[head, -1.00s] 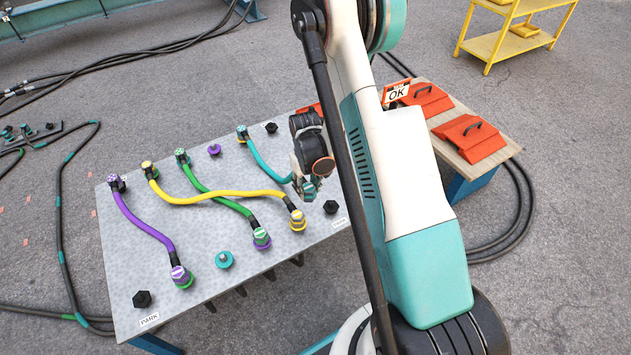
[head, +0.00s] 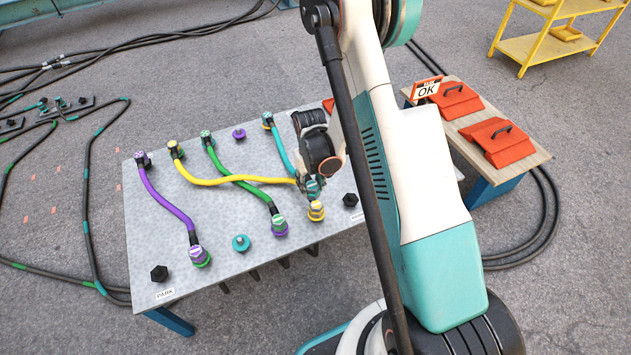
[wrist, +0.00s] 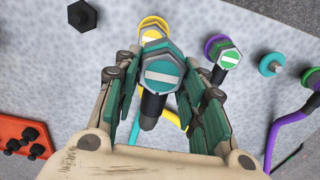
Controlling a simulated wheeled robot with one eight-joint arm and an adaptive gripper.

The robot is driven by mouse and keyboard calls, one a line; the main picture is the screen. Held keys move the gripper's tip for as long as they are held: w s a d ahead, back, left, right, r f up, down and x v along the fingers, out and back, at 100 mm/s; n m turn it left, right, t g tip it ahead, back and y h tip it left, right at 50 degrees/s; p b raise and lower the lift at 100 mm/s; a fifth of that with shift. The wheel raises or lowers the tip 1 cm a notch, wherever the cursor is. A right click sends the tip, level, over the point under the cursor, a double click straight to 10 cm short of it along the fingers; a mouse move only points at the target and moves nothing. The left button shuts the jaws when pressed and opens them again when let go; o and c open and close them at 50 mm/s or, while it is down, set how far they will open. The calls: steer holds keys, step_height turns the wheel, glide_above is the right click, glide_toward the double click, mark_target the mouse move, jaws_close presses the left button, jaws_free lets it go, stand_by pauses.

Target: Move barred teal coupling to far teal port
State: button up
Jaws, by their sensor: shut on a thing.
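The barred teal coupling (wrist: 163,75), a hex head with a white bar on its face, sits between my gripper's fingers in the wrist view. My gripper (head: 313,190) is shut on it, close to the yellow coupling (head: 316,211) in the near row of the grey board. The coupling also shows small at the fingertips in the head view (head: 313,187). Its teal cable (head: 282,152) runs to the far row, partly hidden by my gripper. An open teal port (head: 240,243) stands in the near row, left of the green coupling (head: 279,224); it also shows in the wrist view (wrist: 272,64).
The yellow cable (head: 225,181) crosses over the green cable (head: 238,182). A purple coupling (head: 199,255) sits on a green port at left. An empty purple port (head: 239,134) is in the far row. Black hex caps (head: 159,273) (head: 350,199) stand near the board's corners.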

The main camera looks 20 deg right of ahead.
steer(key=a, duration=1.2)
steer(key=shift+a+f, duration=0.2)
steer(key=shift+a, duration=0.05)
steer(key=a, duration=1.4)
steer(key=shift+f, duration=0.2)
steer(key=shift+f, duration=0.1)
steer(key=shift+f, duration=3.45)
steer(key=shift+f, duration=0.1)
steer(key=shift+f, duration=0.4)
steer(key=shift+f, duration=0.9)
